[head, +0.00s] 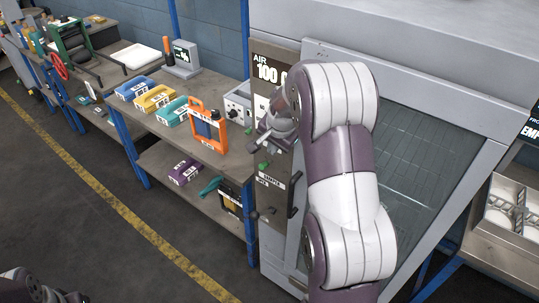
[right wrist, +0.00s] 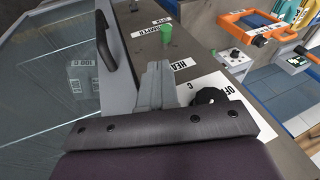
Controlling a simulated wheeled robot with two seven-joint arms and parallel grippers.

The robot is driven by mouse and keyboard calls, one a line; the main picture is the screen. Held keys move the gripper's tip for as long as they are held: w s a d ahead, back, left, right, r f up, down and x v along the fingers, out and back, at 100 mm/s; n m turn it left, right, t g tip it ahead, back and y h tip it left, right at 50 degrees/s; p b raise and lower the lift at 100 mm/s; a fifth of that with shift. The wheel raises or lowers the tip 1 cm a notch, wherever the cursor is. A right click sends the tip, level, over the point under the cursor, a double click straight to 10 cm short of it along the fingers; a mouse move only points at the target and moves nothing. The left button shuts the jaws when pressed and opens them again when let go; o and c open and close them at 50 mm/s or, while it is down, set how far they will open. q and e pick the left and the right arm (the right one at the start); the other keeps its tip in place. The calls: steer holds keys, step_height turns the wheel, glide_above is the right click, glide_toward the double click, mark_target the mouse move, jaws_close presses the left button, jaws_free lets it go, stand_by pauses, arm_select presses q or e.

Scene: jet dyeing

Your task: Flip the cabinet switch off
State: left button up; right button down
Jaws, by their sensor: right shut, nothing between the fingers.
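The grey cabinet (head: 430,55) stands at the centre right with a control panel down its left edge. In the right wrist view a black rotary knob (right wrist: 210,97) sits on a white plate (right wrist: 222,84) lettered "OF", partly hidden by my gripper mount. My right gripper (head: 257,147) is in front of the panel. In the right wrist view its fingers (right wrist: 160,72) are shut and empty, just left of the knob; I cannot tell whether they touch the panel. In the head view my arm hides the knob. My left gripper (head: 65,296) barely shows at the bottom left, its fingers unclear.
A green knob (right wrist: 166,33) and a black door handle (right wrist: 106,42) are close to my right fingers. The floor at left is clear.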

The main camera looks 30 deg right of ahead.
steer(key=p, duration=0.2)
glide_toward(268, 164)
steer(key=s+x, duration=0.1)
steer(key=x, duration=0.4)
steer(key=shift+w+a+f, duration=0.15)
steer(key=shift+w+f, duration=0.15)
steer(key=shift+f, duration=0.05)
steer(key=shift+s+a+f, duration=0.2)
steer(key=shift+a+f, duration=0.15)
steer(key=shift+f, duration=0.05)
steer(key=shift+s+a+f+b, duration=0.1)
steer(key=shift+a+f+b, duration=0.25)
steer(key=shift+f, duration=0.15)
steer(key=shift+s+a+f+b, duration=0.1)
steer(key=shift+a+f+b, duration=0.2)
steer(key=shift+f, duration=0.2)
steer(key=shift+r, duration=0.15)
